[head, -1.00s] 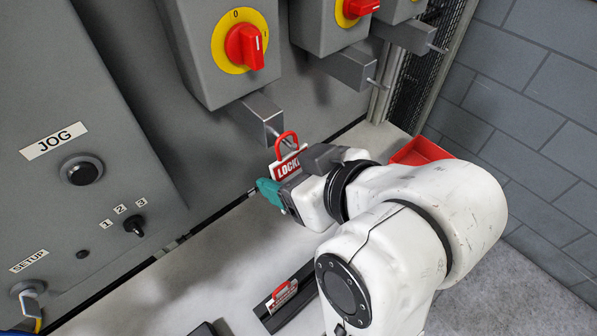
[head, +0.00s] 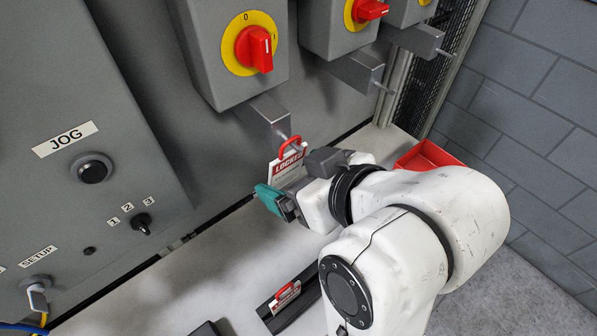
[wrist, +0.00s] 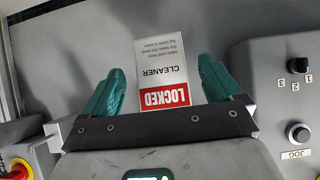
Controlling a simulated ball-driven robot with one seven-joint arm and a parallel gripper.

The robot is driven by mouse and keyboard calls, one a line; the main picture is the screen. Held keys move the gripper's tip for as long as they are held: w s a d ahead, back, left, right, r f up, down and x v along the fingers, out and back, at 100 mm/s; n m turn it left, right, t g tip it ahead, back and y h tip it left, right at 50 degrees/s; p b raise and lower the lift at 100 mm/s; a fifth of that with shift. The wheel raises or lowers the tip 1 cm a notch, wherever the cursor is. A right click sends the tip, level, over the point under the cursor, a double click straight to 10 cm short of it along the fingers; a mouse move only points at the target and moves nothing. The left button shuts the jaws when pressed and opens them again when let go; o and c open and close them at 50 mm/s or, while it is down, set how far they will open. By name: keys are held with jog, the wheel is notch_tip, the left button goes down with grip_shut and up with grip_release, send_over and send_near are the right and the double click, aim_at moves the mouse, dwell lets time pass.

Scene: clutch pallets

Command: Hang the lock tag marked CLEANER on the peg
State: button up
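The lock tag marked CLEANER (wrist: 163,72) has a red LOCKED band and shows upside down in the wrist view, between my fingers with a gap on each side. In the head view the tag (head: 288,166) is just beyond my gripper (head: 272,200), partly hidden by it. Its red loop (head: 291,146) is at the thin peg under the nearest grey bracket (head: 264,116), and the tag appears to hang there. My gripper (wrist: 158,92) has its teal fingers spread apart, touching nothing that I can see.
Another red-and-white tag (head: 286,294) lies in a black holder (head: 310,285) on the ledge. A red bin (head: 428,156) stands at the right. More brackets with pegs (head: 360,72) are farther right. A control panel with JOG knob (head: 93,170) is at left.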

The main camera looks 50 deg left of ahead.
jog(key=shift+o, duration=0.3)
jog(key=v, duration=1)
jog(key=shift+d+r, duration=0.2)
jog(key=shift+d, duration=0.15)
jog(key=w+d+f+m+t+h, duration=0.25)
jog(key=d+f+m, duration=0.35)
jog(key=d+f, duration=0.45)
jog(key=w+d+f+m+t+h, duration=0.1)
jog(key=w+d+f+m+h, duration=0.3)
jog(key=d+f, duration=0.7)
jog(key=s+d+f+m+g+h, duration=0.3)
jog(key=s+d+f+m, duration=0.4)
jog(key=s+d+f, duration=0.8)
jog(key=s+d+h, duration=0.1)
jog(key=s+d, duration=0.2)
jog(key=shift+d+f+m+h, duration=0.15)
jog(key=shift+m+h, duration=0.15)
jog(key=shift+h, duration=0.05)
jog(key=shift+w, duration=0.1)
